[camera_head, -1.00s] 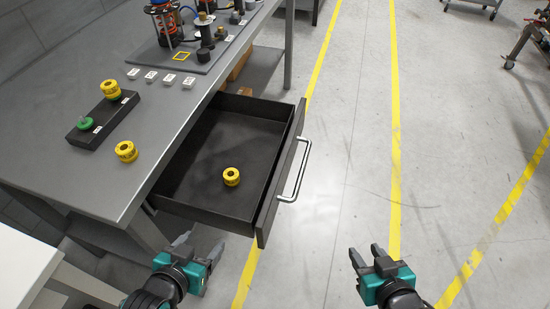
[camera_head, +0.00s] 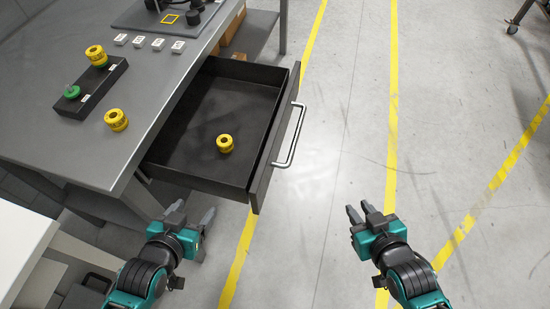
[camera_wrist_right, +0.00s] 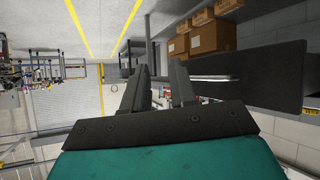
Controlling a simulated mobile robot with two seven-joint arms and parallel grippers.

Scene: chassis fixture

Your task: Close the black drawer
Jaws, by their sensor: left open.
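The black drawer (camera_head: 190,176) is pulled out from under the grey workbench, with a silver bar handle (camera_head: 292,136) on its front panel (camera_head: 262,180).
The grey workbench (camera_head: 125,150) carries a black block (camera_head: 92,88) with a yellow and a green part, a loose yellow part (camera_head: 116,120) and several white labelled tiles (camera_head: 158,44). A white surface (camera_head: 18,235) stands at lower left. The floor right of the drawer is clear.

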